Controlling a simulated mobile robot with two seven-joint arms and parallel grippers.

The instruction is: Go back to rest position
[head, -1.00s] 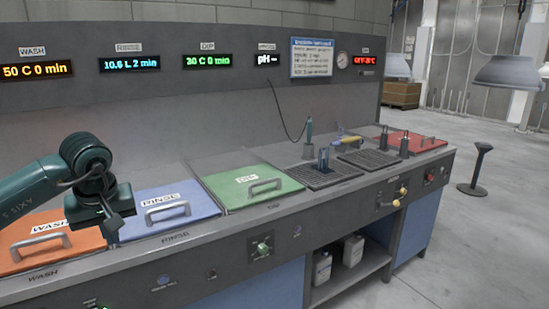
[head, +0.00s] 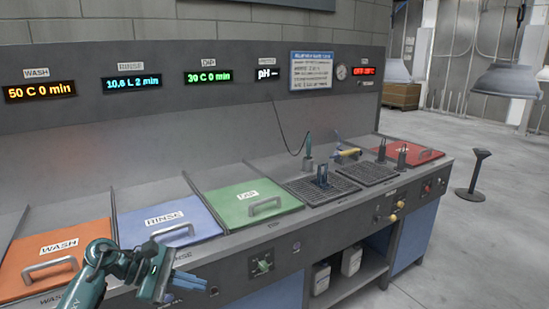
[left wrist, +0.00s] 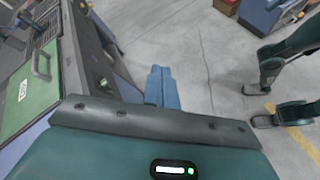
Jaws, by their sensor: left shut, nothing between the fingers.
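My left gripper (head: 203,282) is low in the head view, in front of the bench's front panel near the rinse section. Its blue fingers (left wrist: 163,88) are together and empty in the left wrist view, with grey floor beyond them. The left arm comes in from the bottom left and overlaps the lower edge of the orange WASH lid in the picture. My right gripper cannot be made out in either view.
The grey bench carries orange WASH (head: 55,255), blue RINSE (head: 165,221), green DIP (head: 247,203) and red (head: 410,152) lids with handles. Two dark grates (head: 368,172) lie between green and red. White jugs (head: 351,260) stand below. A black stand (head: 474,174) is on open floor.

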